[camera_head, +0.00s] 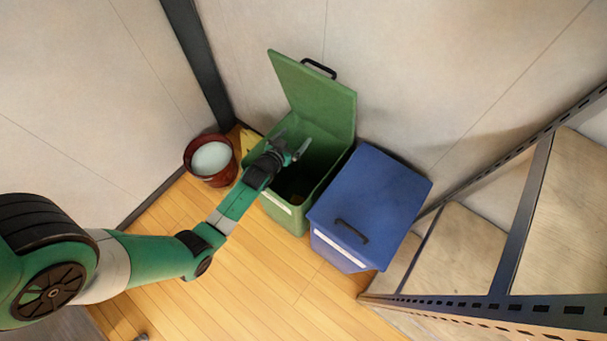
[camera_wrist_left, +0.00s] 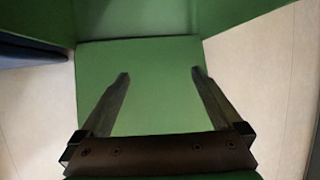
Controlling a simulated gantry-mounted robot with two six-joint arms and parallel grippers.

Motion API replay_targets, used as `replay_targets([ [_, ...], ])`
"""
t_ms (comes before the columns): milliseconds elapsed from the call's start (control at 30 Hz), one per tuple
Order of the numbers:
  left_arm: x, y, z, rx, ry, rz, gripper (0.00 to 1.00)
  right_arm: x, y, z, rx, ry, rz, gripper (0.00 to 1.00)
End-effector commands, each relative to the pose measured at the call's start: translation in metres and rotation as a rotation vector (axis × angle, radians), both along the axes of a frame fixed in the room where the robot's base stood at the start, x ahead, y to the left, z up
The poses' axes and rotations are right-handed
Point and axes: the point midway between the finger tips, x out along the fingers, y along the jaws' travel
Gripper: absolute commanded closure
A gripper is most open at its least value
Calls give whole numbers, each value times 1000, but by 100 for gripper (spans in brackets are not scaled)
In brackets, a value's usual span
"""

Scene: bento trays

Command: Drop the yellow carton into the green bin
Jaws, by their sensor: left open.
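The green bin (camera_head: 322,172) stands on the floor against the wall with its lid (camera_head: 315,95) raised. My left gripper (camera_head: 290,144) is over the bin's opening, with its fingers apart. In the left wrist view the left gripper (camera_wrist_left: 160,76) is open with nothing between its fingers, and green bin surfaces fill the view behind them. A small yellow patch (camera_head: 249,139) shows between the green bin and the red bucket, partly hidden; I cannot tell whether it is the yellow carton. The bin's inside is dark and partly hidden by my gripper. My right gripper is not in view.
A blue bin (camera_head: 375,195) with a shut lid stands close to the right of the green bin. A red bucket (camera_head: 222,177) with pale contents stands to the left. Metal shelving (camera_head: 523,215) is at the right. The wooden floor (camera_head: 270,285) in front is mostly clear.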

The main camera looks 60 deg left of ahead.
Motion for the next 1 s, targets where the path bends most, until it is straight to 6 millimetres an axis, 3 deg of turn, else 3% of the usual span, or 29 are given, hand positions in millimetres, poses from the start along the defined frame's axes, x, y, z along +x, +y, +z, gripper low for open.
replay_targets([
  [233, -39, -28, 26, -1, 3, -2, 0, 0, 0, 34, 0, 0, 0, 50],
  [500, -78, -55, 41, -1, 2, -1, 0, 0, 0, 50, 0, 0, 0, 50],
  [1000, -84, -59, 43, 0, 0, 0, 0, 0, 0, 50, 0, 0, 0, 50],
])
